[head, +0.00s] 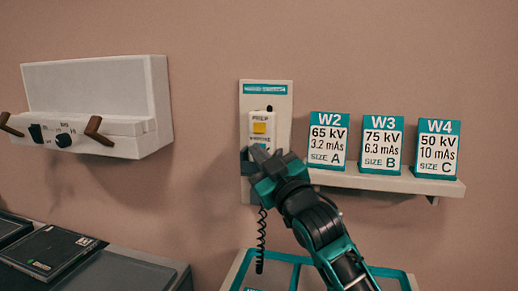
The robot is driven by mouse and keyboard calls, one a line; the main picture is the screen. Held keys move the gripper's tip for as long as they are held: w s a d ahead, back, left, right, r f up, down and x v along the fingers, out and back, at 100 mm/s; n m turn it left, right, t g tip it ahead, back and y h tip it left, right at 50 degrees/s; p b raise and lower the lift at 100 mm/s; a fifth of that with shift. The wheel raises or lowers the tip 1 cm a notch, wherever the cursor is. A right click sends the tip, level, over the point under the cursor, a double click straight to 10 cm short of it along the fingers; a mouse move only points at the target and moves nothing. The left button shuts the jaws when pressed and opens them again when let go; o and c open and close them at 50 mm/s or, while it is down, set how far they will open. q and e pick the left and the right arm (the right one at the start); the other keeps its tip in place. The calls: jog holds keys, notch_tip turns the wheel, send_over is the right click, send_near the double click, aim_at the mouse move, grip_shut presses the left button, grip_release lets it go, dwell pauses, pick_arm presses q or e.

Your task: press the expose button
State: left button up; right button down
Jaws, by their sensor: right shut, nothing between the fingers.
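A white hand switch (261,118) hangs on a pale wall plate (281,102) with a teal header. It has a yellow button (260,128) with the word PREP above it; the smaller text below it is too blurred to read. The lower part of the switch is hidden behind my right gripper (257,157), so I see no button marked expose. My right gripper is shut and empty, in front of the switch below the yellow button; I cannot tell whether it touches. A coiled black cord (261,235) hangs below. My left gripper is not in view.
A shelf (385,181) right of the switch holds cards W2 (328,141), W3 (382,145) and W4 (437,149). A white wall unit (95,85) with brown handles is at left. Dark flat panels (50,250) lie lower left. A teal-edged tray (400,273) is below.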

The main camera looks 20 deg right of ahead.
jog(key=shift+s+a, duration=0.35)
jog(key=shift+s, duration=0.2)
jog(key=shift+a, duration=0.1)
jog(key=shift+s+a+p, duration=0.25)
jog(key=shift+s+a, duration=0.2)
jog(key=shift+s, duration=0.25)
jog(key=shift+s+a+p, duration=0.2)
jog(key=shift+s+a, duration=0.2)
jog(key=shift+s, duration=0.3)
jog(key=shift+s+a+p, duration=0.25)
jog(key=shift+s+a, duration=0.2)
jog(key=shift+s, duration=0.25)
